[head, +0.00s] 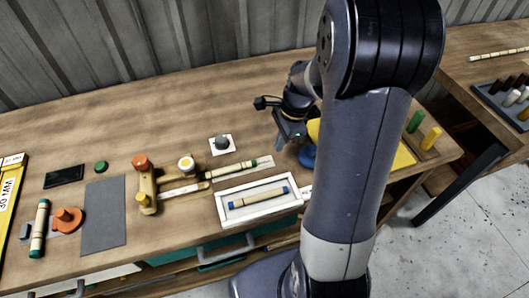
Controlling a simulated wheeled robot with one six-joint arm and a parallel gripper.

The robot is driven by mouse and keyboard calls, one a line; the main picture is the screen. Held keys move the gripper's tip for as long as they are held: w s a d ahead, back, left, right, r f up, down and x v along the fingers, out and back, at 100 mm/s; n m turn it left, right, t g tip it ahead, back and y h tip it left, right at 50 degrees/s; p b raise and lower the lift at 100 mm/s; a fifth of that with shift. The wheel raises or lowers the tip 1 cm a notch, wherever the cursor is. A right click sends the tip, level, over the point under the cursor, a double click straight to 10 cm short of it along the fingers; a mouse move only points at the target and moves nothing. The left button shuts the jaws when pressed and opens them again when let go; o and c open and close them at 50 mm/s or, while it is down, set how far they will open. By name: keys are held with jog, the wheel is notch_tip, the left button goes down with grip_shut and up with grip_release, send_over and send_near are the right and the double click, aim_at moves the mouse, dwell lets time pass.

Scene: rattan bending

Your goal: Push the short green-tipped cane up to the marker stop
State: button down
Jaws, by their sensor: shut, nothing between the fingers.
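A short pale cane with green ends (232,170) lies on a narrow pale strip (266,161) in the middle of the bench. A thicker green-tipped cane (40,228) lies at the far left. Left of the short cane stands a wooden fixture (147,190) with an orange and a yellow knob. A grey knob on a white square (222,144) sits behind the cane. I cannot tell for sure which piece is the marker stop. My gripper (280,144) is shut and empty, above the bench just right of the strip's right end.
A white tray (220,211) with a blue-tipped cane (258,198) sits in front of the strip. A blue round object (308,155) stands right of my gripper. A grey mat (103,215) and orange knob (68,219) are at left.

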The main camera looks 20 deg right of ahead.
aim_at(232, 166)
jog(key=x, duration=0.4)
jog(key=shift+s, duration=0.1)
jog(key=a+p, duration=0.1)
jog(key=a, duration=0.2)
jog(key=shift+a, duration=0.55)
jog(key=a+p, duration=0.2)
jog(key=a, duration=1)
jog(key=shift+a, duration=0.4)
jog(key=d, duration=0.2)
jog(key=d+r, duration=0.1)
jog(key=d, duration=0.1)
jog(key=shift+d, duration=0.3)
jog(key=v, duration=0.9)
